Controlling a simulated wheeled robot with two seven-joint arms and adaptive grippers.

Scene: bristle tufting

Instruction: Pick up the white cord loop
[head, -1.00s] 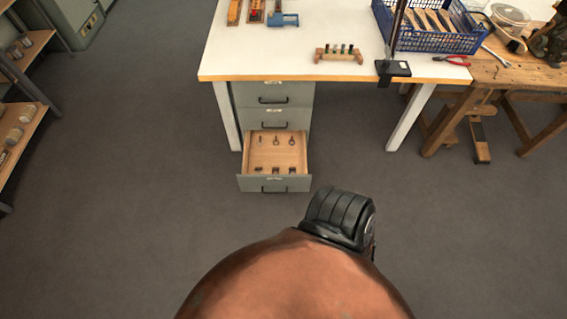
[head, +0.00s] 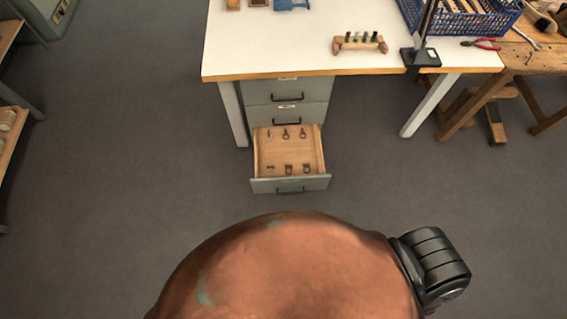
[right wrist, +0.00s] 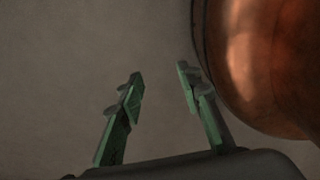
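I cannot make out a white cord loop in either view. An open drawer (head: 290,184) in the grey cabinet under the bench holds several small hook- or ring-shaped items, in a back row and a front row; they are too small to identify. In the right wrist view my right gripper (right wrist: 160,79) has its two green fingers spread apart, with nothing between them and bare grey behind. My right gripper does not show in the head view. My left gripper is in neither view.
The white bench (head: 270,45) carries a wooden block with pegs (head: 360,43), a black stand (head: 420,57) and a blue crate (head: 470,25). Red pliers (head: 481,44) lie to the right. Shelving (head: 8,150) stands at left. The grey floor around the drawer is clear.

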